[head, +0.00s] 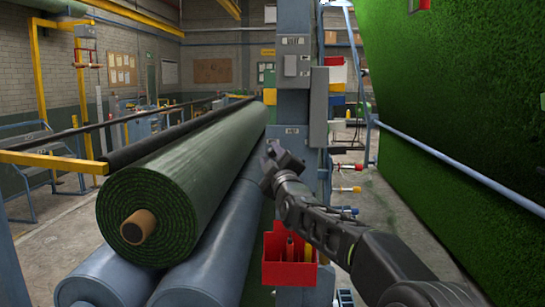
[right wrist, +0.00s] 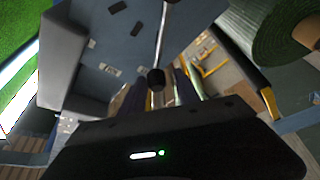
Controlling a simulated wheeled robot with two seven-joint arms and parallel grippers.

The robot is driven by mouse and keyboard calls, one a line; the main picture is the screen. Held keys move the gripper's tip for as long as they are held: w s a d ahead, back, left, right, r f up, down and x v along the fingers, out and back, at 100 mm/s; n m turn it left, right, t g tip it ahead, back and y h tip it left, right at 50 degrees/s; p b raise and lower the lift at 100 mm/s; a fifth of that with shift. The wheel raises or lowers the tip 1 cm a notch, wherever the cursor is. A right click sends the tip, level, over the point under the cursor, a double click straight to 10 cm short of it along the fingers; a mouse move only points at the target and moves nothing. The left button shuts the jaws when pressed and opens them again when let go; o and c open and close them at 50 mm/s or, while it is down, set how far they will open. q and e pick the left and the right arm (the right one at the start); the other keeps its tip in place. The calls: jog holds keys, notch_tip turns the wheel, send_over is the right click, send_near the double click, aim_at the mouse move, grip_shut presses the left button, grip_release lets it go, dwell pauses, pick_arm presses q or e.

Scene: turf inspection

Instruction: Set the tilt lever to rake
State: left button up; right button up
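My right gripper (head: 271,165) is in front of the blue-grey column (head: 293,75) in the head view, reached in by my right arm. In the right wrist view, a thin pale rod with a black knob (right wrist: 155,78) stands out from the column's panel, just beyond the dark gripper body. It looks like the tilt lever; no lettering I can read confirms it or marks a rake position. The knob looks apart from the gripper body. I cannot make out the fingers clearly, nor any contact. In the head view the gripper hides the lever. My left gripper is not in view.
A green turf roll (head: 165,190) lies on blue rollers (head: 215,250) left of the column. A grey box (head: 318,107) is fixed to the column's right side. A red bin (head: 289,262) hangs below my gripper. A sloping turf sheet (head: 460,110) with a blue rail fills the right.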

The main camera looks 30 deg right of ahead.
jog(key=shift+o, duration=0.8)
jog(key=shift+d, duration=0.1)
jog(key=shift+s+f+b, duration=0.15)
jog(key=shift+s+b, duration=0.2)
jog(key=shift+s, duration=0.2)
jog(key=b+v, duration=0.2)
jog(key=v, duration=0.4)
jog(key=shift+s+a, duration=0.3)
jog(key=shift+s, duration=0.05)
